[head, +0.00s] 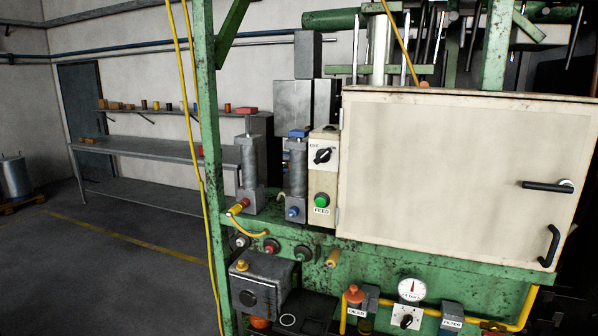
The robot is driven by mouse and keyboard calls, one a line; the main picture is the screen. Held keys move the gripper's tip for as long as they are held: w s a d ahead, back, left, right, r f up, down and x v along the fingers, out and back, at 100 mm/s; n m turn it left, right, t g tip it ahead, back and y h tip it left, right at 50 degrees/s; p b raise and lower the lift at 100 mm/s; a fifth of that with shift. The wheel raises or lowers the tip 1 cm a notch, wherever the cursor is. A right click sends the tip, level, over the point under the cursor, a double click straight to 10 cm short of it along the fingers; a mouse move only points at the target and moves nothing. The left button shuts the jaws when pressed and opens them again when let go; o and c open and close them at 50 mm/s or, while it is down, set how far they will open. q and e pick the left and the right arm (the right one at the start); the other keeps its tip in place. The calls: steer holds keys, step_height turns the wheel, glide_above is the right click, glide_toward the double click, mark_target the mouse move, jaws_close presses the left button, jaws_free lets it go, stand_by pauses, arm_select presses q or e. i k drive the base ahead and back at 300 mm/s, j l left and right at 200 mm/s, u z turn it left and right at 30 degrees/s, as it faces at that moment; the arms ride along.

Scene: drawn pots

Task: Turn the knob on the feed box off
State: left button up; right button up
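The feed box (331,180) is a narrow cream box on the green machine frame, left of the large cream cabinet. Its black rotary knob (322,156) sits on a white plate near the top, with small lettering at the upper left that I cannot read surely. The knob's pointer looks tilted, its light mark toward the upper right. Below it is a green button (321,200) over a label reading FEED. Neither of my grippers is in view.
The cream cabinet (450,170) with black handles closes off the right side. Grey cylinders (297,170) stand close left of the feed box. Below are a gauge (412,289), another black knob (406,317) and yellow piping. Open floor (120,265) lies at left.

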mark_target(323, 156)
steer(key=i+j+z, duration=0.15)
steer(key=j+z, duration=0.3)
steer(key=i+j+z, duration=0.15)
steer(key=z, duration=0.3)
steer(key=j+z, duration=0.1)
steer(key=j, duration=0.5)
steer(key=i+j+z, duration=0.15)
steer(key=j, duration=0.45)
